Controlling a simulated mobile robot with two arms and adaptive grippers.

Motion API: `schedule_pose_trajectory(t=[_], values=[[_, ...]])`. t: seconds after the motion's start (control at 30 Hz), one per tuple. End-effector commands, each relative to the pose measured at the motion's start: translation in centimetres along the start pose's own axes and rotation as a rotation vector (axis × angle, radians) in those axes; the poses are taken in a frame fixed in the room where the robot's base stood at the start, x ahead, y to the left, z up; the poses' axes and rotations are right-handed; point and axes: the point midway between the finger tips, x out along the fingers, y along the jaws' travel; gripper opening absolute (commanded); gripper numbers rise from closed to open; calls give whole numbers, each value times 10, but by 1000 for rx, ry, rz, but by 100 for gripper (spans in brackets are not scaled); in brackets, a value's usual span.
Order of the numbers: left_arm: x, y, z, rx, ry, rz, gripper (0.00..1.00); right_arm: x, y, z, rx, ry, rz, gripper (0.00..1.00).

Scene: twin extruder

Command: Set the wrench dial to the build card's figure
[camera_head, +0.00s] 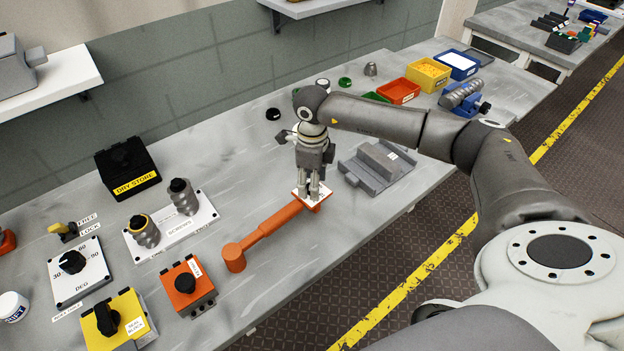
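The orange wrench (262,232) lies on the grey bench, its round head towards the front left. A white square plate (300,192) sits at its far end; its markings are too small to read, and any knob there is hidden by my fingers. My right gripper (310,191) points down over this plate, fingertips at or just above it. The fingers are close together; I cannot tell whether they are closed on anything. My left gripper is out of view. I cannot make out a build card.
Left of the wrench are an orange knob box (187,287), a yellow knob box (117,320), a white DEG dial panel (80,275) and a screws plate (172,229). A grey fixture (377,167) stands close right of my gripper. Coloured bins (428,74) are further back.

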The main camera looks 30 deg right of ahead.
Motion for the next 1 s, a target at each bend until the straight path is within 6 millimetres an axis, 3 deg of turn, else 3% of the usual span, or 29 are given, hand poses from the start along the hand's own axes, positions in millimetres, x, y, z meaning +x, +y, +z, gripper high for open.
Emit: schedule_pose_trajectory(t=[0.37,0.73,1.0], values=[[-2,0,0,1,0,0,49,8,1,0,-2,-1,1,49],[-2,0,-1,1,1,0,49,8,0,0,-1,-1,0,4],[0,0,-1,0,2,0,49,8,0,0,22,-2,0,2]])
